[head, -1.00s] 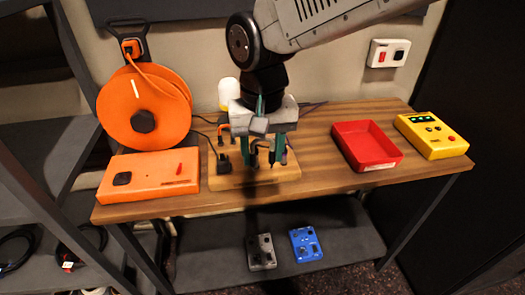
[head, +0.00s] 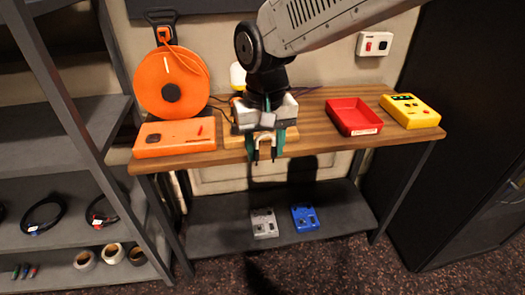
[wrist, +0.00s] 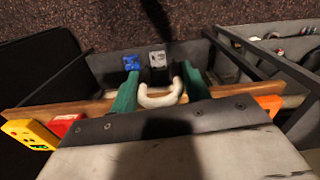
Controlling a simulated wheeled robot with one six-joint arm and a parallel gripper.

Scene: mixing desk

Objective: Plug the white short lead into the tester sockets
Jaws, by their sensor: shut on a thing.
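My gripper (head: 265,158), with teal fingers, is shut on the white short lead (wrist: 160,100). In the wrist view the lead is a white U-shaped loop between the fingers, its dark ends pointing away from the camera. In the head view the lead shows only as a small pale patch between the fingers. The gripper hangs at the desk's front edge, in front of the wooden board (head: 291,139). The yellow tester (head: 424,119) lies at the desk's right end, well apart from the gripper; its sockets are too small to make out.
A red tray (head: 340,128) sits between gripper and tester. An orange box (head: 160,148) and orange cable reel (head: 150,97) are at the left. Grey (head: 264,224) and blue (head: 305,218) boxes lie on the lower shelf. A dark rack (head: 75,130) stands left.

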